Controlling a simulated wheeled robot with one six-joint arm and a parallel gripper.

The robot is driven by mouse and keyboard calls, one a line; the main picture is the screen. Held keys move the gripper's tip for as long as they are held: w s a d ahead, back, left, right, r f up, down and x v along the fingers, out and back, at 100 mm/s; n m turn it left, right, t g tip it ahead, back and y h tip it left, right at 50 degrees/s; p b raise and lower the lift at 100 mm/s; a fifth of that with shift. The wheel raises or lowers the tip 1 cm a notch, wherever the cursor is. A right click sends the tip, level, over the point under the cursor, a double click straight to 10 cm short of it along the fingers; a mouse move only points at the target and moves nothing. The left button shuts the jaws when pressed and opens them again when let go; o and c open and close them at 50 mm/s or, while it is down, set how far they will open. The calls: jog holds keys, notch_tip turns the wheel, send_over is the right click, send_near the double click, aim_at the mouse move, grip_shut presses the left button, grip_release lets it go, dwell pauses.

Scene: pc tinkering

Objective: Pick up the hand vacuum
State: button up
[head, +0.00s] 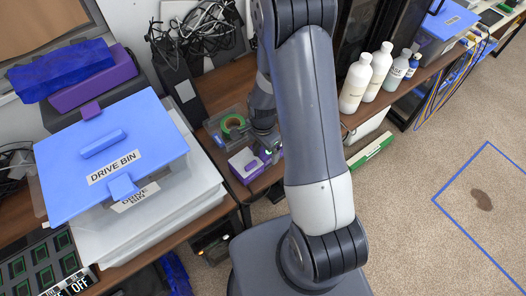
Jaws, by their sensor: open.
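My arm reaches from the bottom centre up and over the desk, and its wrist hangs down at the picture's middle. My gripper (269,154) is low over the desk's front part, open, small and partly hidden by the wrist and arm. A small white-and-purple object (245,164) lies on the desk just left of my gripper. I cannot tell for sure whether it is the hand vacuum, or whether a finger touches it. No other thing shows clearly as a hand vacuum; my arm hides part of the desk.
A clear tray with a green tape roll (233,124) sits behind the gripper. A blue-lidded drive bin (108,160) stands left, a cable heap (207,28) behind. White bottles (356,82) stand right of my arm. Carpet (420,150) at right is mostly clear.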

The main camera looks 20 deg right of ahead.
jog(key=shift+f, duration=0.3)
jog(key=shift+c, duration=0.5)
jog(key=c, duration=1.3)
jog(key=shift+o, duration=0.2)
jog(key=shift+r, duration=0.1)
